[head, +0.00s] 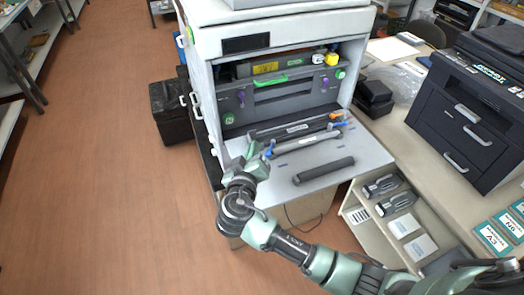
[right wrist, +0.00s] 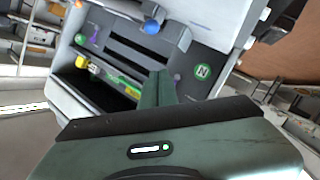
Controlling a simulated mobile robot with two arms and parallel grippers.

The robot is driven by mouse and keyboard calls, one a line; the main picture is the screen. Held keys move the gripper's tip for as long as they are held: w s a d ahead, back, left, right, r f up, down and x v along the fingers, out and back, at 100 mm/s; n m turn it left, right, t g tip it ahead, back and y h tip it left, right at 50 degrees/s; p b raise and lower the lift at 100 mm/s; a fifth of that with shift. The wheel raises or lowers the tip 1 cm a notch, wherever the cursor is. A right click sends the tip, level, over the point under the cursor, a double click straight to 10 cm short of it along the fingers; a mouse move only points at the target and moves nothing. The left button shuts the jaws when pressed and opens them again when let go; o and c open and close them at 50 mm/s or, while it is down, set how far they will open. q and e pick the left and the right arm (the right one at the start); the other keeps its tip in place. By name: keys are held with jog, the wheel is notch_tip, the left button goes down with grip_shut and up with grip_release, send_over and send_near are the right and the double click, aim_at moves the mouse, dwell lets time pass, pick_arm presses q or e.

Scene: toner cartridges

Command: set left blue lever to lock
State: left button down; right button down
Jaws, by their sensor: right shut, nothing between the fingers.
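The left blue lever (head: 269,148) shows as a small blue piece at the left end of the cartridge tray in the open printer. It also shows as a blue rounded tip in the right wrist view (right wrist: 151,27). My right gripper (head: 257,151) is shut and empty, close beside the lever's left side in the head view. I cannot tell whether they touch. Its green fingers (right wrist: 160,92) point toward the printer front in the wrist view. The lever's lock marking is too small to read. My left gripper is not in view.
A second blue lever (head: 344,125) is at the tray's right end. A dark cylinder (head: 324,171) lies on the fold-down door (head: 365,160). The printer's inner front (head: 293,97) has purple levers and green round parts. A black printer (head: 472,105) stands on the right counter.

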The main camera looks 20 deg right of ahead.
aim_at(270, 150)
jog(key=d+f, duration=0.1)
jog(key=w+d+f+p, duration=0.1)
jog(key=shift+d+f, duration=0.1)
jog(key=shift+f, duration=0.2)
jog(key=shift+s+d+f, duration=0.25)
jog(key=shift+f, duration=0.25)
